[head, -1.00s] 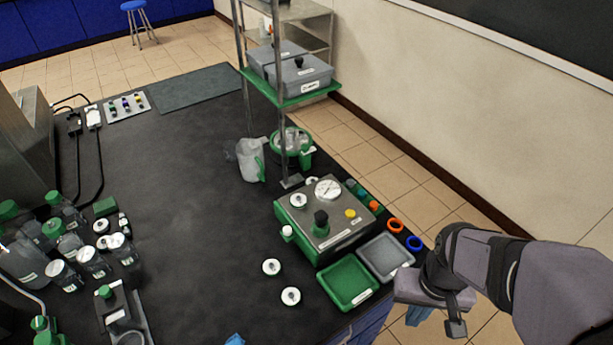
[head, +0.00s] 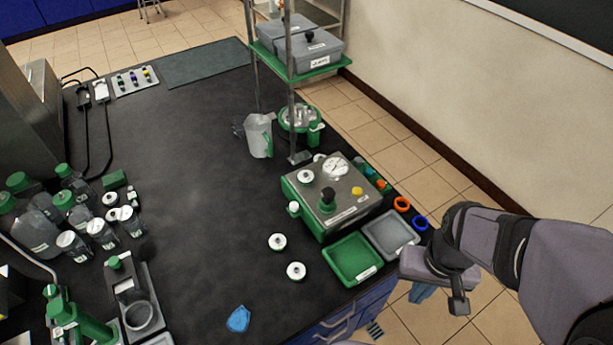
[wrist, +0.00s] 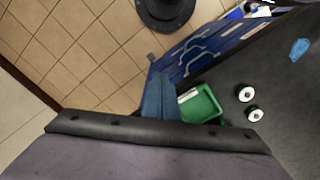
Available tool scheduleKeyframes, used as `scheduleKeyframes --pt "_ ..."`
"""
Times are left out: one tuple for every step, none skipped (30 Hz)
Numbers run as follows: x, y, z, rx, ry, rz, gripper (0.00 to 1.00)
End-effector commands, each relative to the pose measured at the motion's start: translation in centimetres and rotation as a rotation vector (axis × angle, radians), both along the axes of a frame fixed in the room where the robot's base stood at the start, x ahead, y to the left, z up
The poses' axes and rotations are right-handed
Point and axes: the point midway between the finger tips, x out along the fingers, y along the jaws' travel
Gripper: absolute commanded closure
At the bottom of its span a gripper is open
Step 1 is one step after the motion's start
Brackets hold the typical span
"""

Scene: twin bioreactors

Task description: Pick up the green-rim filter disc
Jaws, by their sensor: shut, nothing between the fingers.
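Two small round white discs with dark centres lie on the black bench top, one farther back (head: 277,241) and one nearer (head: 296,270). Both also show in the wrist view, at one (wrist: 245,93) and the other (wrist: 254,114). I cannot make out their rim colours, so I cannot tell whether either is the green-rim filter disc. My gripper (head: 421,293) hangs beyond the bench's right edge, over the floor, apart from the discs. Its blue fingers (wrist: 158,95) are together and empty in the wrist view.
A green tray (head: 338,272) and a grey tray (head: 405,244) lie between the discs and my gripper. A metal-topped box with a gauge (head: 335,168) stands behind them. Orange (head: 401,204) and blue (head: 421,223) rings lie near the edge.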

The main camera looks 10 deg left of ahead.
Motion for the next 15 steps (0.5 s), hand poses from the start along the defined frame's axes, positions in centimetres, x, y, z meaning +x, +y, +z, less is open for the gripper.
scheduleKeyframes --pt "0.00 0.00 0.00 0.000 0.000 0.000 1.00" --pt "0.00 0.00 0.00 0.000 0.000 0.000 1.00" --pt "0.00 0.00 0.00 0.000 0.000 0.000 1.00" --pt "0.00 0.00 0.00 0.000 0.000 0.000 1.00" --pt "0.00 0.00 0.00 0.000 0.000 0.000 1.00" --pt "0.00 0.00 0.00 0.000 0.000 0.000 1.00" --pt "0.00 0.00 0.00 0.000 0.000 0.000 0.93" --pt "0.00 0.00 0.00 0.000 0.000 0.000 0.86" --pt "0.00 0.00 0.00 0.000 0.000 0.000 0.76" --pt "0.00 0.00 0.00 0.000 0.000 0.000 0.69" --pt "0.00 0.00 0.00 0.000 0.000 0.000 0.62" --pt "0.00 0.00 0.00 0.000 0.000 0.000 0.52" --pt "0.00 0.00 0.00 0.000 0.000 0.000 0.45" --pt "0.00 0.00 0.00 0.000 0.000 0.000 0.43" --pt "0.00 0.00 0.00 0.000 0.000 0.000 0.43"
